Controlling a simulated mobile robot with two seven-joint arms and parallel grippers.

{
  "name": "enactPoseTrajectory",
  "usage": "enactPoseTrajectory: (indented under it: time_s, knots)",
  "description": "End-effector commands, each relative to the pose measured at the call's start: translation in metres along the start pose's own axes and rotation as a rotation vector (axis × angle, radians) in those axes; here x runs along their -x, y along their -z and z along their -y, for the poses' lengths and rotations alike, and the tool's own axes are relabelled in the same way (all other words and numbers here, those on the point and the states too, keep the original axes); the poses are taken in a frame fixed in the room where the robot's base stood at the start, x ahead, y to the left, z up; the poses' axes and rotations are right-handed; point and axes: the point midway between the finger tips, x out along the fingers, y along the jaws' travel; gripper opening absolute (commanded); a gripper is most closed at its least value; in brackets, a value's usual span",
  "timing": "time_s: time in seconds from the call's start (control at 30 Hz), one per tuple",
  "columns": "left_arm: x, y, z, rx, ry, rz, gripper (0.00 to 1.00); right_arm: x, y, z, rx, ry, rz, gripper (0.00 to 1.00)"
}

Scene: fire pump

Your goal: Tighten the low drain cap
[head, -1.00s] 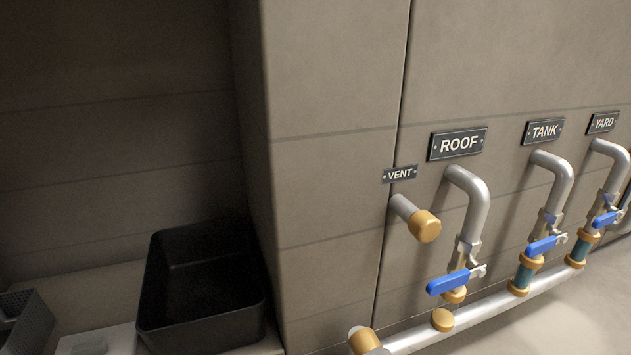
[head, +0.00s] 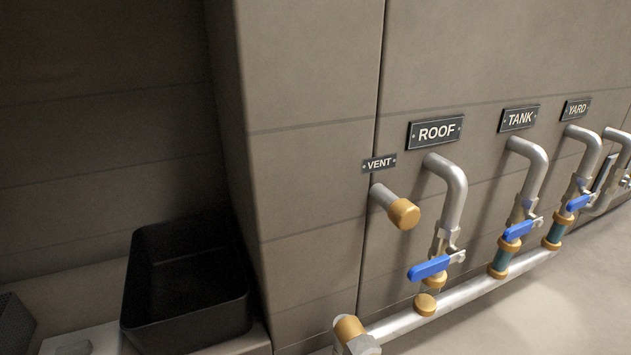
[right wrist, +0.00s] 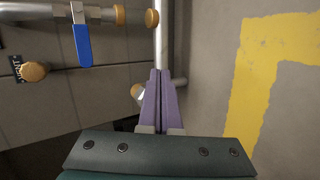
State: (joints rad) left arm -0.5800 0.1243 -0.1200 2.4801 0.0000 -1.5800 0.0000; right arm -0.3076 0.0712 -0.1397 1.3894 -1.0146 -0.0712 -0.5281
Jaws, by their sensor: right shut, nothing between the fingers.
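A brass cap (head: 349,328) sits on the silver fitting at the lower left end of the low pipe, at the bottom of the head view. It is probably the low drain cap; no label for it shows. In the right wrist view a brass cap on a pale fitting (right wrist: 137,92), apparently the same one, shows just left of the fingers, partly hidden by them. My right gripper (right wrist: 160,72) has purple fingers, shut and empty. The fingertips overlap the low pipe in the picture; I cannot tell whether they touch. My left gripper is in no view.
The vent stub has a brass cap (head: 404,213). Blue valve handles (head: 429,267) stand on the ROOF, TANK and YARD risers above the low pipe (head: 470,293). A black bin (head: 187,285) stands left of the wall corner. Yellow floor marking (right wrist: 255,75) shows at right.

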Motion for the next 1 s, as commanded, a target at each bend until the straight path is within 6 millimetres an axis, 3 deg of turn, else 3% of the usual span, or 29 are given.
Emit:
enactPoseTrajectory:
  time_s: [0.2, 0.4, 0.6, 1.0]
  knots:
    - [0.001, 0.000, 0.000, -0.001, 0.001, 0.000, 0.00, 0.010, 0.041, -0.013, 0.874, -0.107, -0.098, 0.00]
    - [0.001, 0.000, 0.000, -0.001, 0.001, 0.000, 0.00, 0.018, 0.066, -0.011, 1.434, -0.186, -0.148, 0.00]
    - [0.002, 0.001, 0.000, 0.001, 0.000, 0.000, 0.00, 0.019, 0.075, -0.011, 1.652, -0.219, -0.164, 0.00]
    - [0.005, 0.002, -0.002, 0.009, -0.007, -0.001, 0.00, -0.020, 0.088, -0.035, 1.667, -0.221, -0.165, 0.00]
